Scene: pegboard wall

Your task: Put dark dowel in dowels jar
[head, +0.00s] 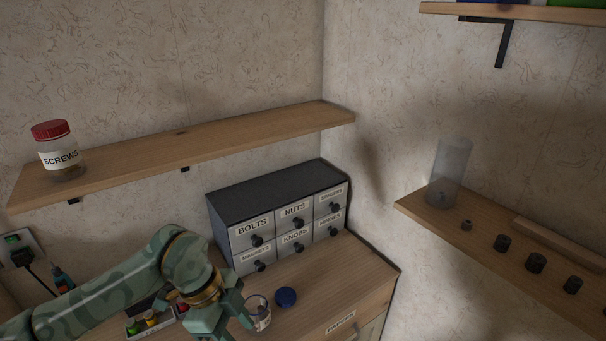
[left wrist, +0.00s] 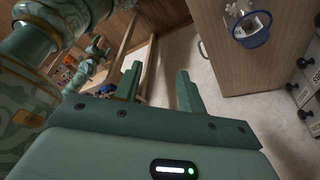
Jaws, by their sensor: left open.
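A small clear jar (head: 259,313) with a pale label stands open on the wooden cabinet top, beside a round blue lid (head: 286,297). I cannot read its label. My left gripper (head: 240,312) is just left of this jar in the head view and partly covers it. In the left wrist view the jar (left wrist: 246,21) and the blue lid (left wrist: 254,39) show at the upper right, clear of my fingers. My left gripper (left wrist: 158,88) is open with nothing between its fingers. I cannot make out a dark dowel for certain.
A drawer box (head: 270,222) stands behind the jar. A tray of small coloured items (head: 150,322) lies beside my left arm. A SCREWS jar (head: 60,158) stands on the left shelf. The right shelf holds a clear cylinder (head: 450,172), several dark round pieces (head: 536,263) and a wooden bar (head: 560,242).

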